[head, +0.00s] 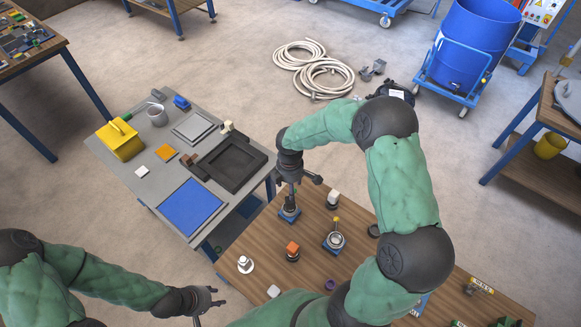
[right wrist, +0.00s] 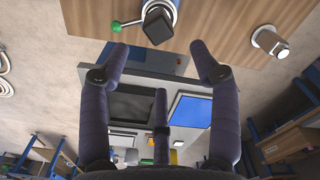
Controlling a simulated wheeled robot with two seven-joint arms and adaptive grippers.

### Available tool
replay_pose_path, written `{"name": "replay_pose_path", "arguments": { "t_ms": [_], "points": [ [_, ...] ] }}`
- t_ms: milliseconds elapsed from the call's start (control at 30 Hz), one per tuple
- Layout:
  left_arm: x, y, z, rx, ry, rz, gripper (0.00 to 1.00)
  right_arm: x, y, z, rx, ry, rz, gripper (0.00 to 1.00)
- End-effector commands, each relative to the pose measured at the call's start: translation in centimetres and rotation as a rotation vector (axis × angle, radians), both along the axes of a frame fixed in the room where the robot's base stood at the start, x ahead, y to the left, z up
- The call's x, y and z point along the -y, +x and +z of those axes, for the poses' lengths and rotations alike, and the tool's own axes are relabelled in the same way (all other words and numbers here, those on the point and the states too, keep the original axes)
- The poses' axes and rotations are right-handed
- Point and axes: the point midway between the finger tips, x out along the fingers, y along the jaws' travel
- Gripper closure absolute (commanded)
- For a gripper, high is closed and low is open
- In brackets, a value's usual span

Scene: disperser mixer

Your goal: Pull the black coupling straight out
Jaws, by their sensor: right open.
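In the right wrist view the black coupling (right wrist: 158,26) is a dark block in front of a silver round fitting, with a green ball-ended lever (right wrist: 116,54) beside it. My right gripper (right wrist: 160,62) is open, its fingers spread and empty; the coupling shows beyond the fingertips. In the head view my right gripper (head: 298,180) hangs over a small blue-based fixture (head: 289,214) at the wooden table's far left edge. It partly hides that fixture, and I cannot tell the coupling there. My left gripper (head: 207,299) is at the bottom left, apart from the table, its fingers spread and empty.
The wooden table (head: 262,240) also bears a silver-ringed fixture (head: 335,241), an orange-topped piece (head: 292,251), a white piece (head: 245,264) and a white-topped piece (head: 333,197). A grey table (head: 150,190) with trays and a yellow box (head: 120,140) stands to the left.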

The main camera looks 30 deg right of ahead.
Motion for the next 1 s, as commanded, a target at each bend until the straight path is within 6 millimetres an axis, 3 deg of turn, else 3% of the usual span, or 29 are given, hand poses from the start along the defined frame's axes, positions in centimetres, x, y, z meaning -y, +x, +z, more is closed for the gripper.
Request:
{"name": "replay_pose_path", "arguments": {
  "t_ms": [233,700,1000],
  "points": [
    [0.0,-0.1,0.0,-0.001,0.0,0.001,0.6,0.0,-0.1,-1.1,-0.003,0.001,0.0,0.37],
    [0.0,0.0,-0.5,0.0,0.0,0.0,0.6,-0.1,-0.1,-8.4,-0.001,0.002,-0.001,0.37],
    [0.0,0.0,-0.6,0.0,0.0,0.0,0.6,-0.1,0.0,-10.7,0.0,0.001,-0.001,0.37]
  ]
}}
